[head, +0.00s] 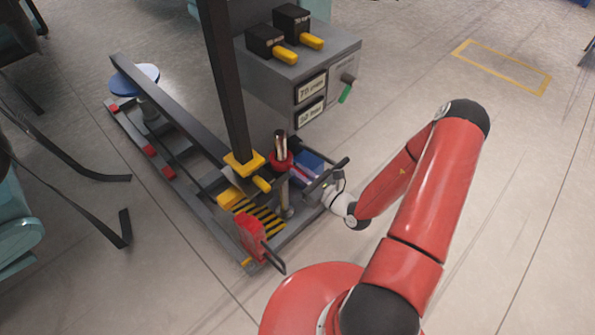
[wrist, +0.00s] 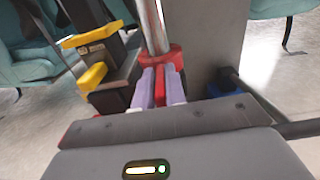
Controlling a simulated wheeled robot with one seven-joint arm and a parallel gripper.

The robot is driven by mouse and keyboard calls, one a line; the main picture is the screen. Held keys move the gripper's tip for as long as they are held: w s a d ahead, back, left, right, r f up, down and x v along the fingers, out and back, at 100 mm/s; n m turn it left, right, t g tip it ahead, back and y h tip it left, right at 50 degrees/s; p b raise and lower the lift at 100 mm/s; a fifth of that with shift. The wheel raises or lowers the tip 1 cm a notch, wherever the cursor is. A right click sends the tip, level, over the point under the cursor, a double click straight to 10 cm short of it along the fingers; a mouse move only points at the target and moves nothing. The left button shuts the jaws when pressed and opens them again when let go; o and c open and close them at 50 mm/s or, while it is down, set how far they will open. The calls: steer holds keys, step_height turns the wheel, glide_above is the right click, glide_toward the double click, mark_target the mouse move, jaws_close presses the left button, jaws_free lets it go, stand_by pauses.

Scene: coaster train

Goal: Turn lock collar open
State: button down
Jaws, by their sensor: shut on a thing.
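In the wrist view the collar (wrist: 160,54) is straight ahead, with a red tab (wrist: 160,84) pointing toward me. My gripper (head: 296,173) reaches in from the right, close to the platform. Its two lavender fingers (wrist: 159,80) lie on either side of the red tab and are shut on it. The tab is mostly hidden in the head view.
A tall dark post with a yellow base block (head: 243,163) and yellow lever (head: 262,185) stands left of the collar. A grey cabinet (head: 262,80) with yellow-handled switches is behind.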

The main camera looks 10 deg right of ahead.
steer(key=shift+a+h, duration=0.1)
steer(key=shift+h, duration=0.2)
steer(key=c, duration=1.4)
jaws_free()
steer(key=shift+c, duration=0.2)
steer(key=v, duration=0.8)
steer(key=shift+a+f, duration=0.1)
steer(key=shift+f, duration=0.05)
